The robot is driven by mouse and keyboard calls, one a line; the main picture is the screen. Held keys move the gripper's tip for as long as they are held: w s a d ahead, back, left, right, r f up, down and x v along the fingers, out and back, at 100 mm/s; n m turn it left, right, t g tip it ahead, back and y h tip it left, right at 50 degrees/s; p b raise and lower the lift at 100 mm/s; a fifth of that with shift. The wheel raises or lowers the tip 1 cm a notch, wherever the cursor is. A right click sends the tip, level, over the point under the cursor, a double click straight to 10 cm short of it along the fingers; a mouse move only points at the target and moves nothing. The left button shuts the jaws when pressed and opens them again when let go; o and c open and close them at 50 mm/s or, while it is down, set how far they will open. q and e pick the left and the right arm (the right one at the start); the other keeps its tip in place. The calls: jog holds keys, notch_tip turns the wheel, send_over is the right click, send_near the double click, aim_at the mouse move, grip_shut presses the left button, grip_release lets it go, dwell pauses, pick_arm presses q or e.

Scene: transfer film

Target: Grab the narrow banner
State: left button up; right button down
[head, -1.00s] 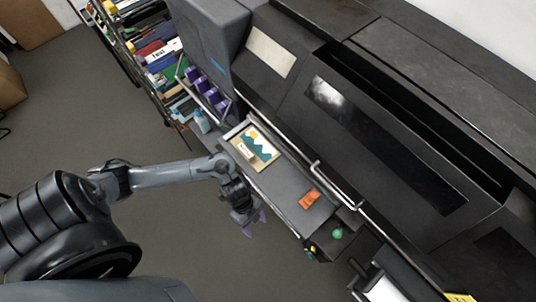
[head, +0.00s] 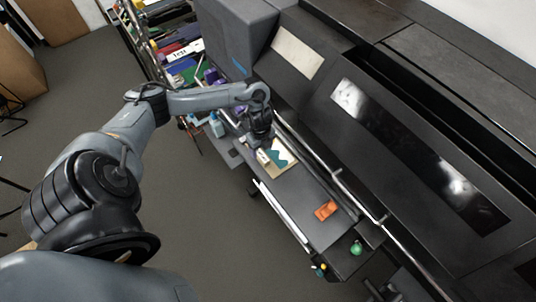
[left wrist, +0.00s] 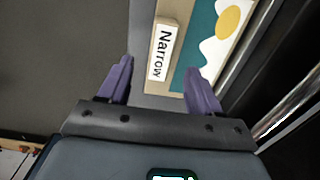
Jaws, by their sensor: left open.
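The narrow banner is a small white block (left wrist: 162,53) lettered "Narrow", seen in the left wrist view. It lies on the edge of a board with a teal, white and yellow picture (left wrist: 215,42). In the head view this picture board (head: 284,158) is on the grey shelf, partly hidden by my gripper. My left gripper (head: 262,150) is above the board's near corner. In the left wrist view its two purple fingers (left wrist: 160,88) are open and empty, with the block ahead between them. My right gripper is not in view.
An orange object (head: 326,210) lies farther along the grey shelf (head: 290,197), and a green ball-like item (head: 356,249) is near its end. A metal rail (head: 345,185) runs beside the large black machine (head: 400,140). A cluttered rack stands at upper left.

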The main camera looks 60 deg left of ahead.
aim_at(261, 154)
pick_arm(q)
jog(key=shift+a+f, duration=0.2)
jog(key=shift+f, duration=2.7)
jog(key=shift+c, duration=0.5)
jog(key=c, duration=1)
jog(key=shift+r, duration=0.1)
